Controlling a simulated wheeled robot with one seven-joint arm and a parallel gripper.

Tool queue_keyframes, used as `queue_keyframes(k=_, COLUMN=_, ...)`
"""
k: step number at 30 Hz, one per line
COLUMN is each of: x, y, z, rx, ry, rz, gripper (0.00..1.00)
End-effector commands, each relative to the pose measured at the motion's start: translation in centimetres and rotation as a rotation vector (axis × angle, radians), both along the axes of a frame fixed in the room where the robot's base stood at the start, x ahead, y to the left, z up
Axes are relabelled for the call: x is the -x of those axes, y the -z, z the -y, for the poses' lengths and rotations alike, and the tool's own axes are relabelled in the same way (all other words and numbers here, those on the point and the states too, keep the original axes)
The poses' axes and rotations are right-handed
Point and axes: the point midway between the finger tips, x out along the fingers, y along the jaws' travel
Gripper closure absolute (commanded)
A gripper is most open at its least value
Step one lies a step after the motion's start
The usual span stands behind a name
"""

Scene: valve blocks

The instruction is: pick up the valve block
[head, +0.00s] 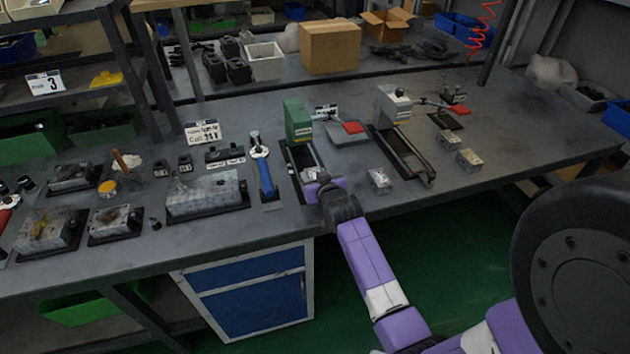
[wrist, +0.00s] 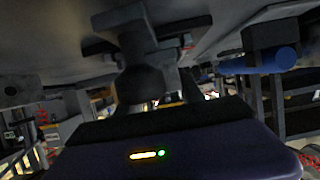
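Small grey metal valve blocks are on the bench in the head view. One block (head: 380,180) lies near the front edge, to the right of my gripper. Two more, a rear block (head: 449,140) and a front block (head: 470,160), lie further right. My gripper (head: 312,182) is over the front end of the narrow tray below a green fixture (head: 298,120). A small light metallic shape shows by its tip; I cannot tell whether it is held. The wrist view shows the gripper body and dark parts close up, with no clear block between fingertips. Whether the fingers are open is unclear.
A blue-handled tool (head: 266,178) and a large metal block (head: 205,195) lie left of my gripper. A grey fixture with a long tray (head: 405,155) stands right of the nearest valve block. A cardboard box (head: 330,47) is at the back. The bench's right front is clear.

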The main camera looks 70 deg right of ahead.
Motion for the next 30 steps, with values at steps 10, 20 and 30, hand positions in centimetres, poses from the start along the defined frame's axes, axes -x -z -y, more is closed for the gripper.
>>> queue_keyframes(k=10, x=0.0, y=-0.2, z=0.0, rx=0.002, ry=0.000, rz=0.002, gripper=1.00)
queue_keyframes(k=20, x=0.0, y=-0.9, z=0.1, rx=0.003, ry=0.000, rz=0.003, gripper=1.00)
queue_keyframes(k=30, x=-0.1, y=-7.5, z=0.1, rx=0.009, ry=-0.001, rz=0.007, gripper=1.00)
